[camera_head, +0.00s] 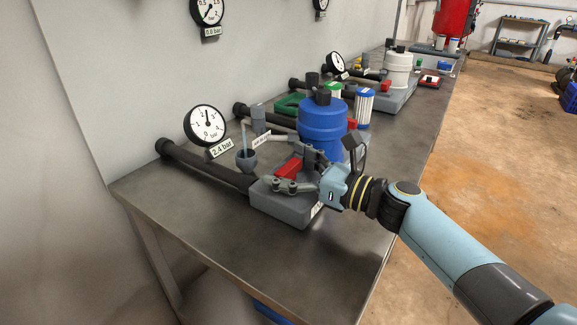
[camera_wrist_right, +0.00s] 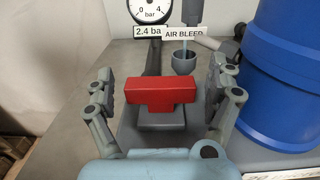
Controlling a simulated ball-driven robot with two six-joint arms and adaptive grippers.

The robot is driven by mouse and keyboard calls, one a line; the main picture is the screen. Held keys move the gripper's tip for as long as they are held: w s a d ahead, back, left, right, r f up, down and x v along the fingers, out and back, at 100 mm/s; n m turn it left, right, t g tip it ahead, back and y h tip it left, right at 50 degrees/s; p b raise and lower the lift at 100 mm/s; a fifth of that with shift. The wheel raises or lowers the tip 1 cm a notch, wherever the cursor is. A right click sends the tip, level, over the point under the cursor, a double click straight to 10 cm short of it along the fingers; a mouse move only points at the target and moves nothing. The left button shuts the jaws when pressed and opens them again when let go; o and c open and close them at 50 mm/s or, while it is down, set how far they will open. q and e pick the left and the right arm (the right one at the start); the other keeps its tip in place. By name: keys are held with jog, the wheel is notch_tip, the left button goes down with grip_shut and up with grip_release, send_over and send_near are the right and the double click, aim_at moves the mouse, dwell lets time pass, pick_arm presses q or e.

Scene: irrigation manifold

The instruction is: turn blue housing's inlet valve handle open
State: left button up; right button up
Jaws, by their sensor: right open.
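The blue housing (camera_head: 322,122) stands on a grey base on the bench; it fills the right of the wrist view (camera_wrist_right: 285,75). A red valve handle (camera_head: 288,169) sits on the grey block in front of it, at the end of the black inlet pipe (camera_head: 205,165). In the wrist view the red handle (camera_wrist_right: 161,90) is a T-shaped bar lying crosswise to the pipe. My right gripper (camera_head: 284,162) is open around it, one finger on each side. In the wrist view gaps show between the handle and both fingers (camera_wrist_right: 161,80). My left gripper is out of view.
A gauge (camera_head: 205,124) labelled 2.4 bar and an air bleed cup (camera_head: 246,160) with a thin pale-blue stream stand behind the handle. The near bench top is clear.

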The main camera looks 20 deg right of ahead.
jog(key=v, duration=1.2)
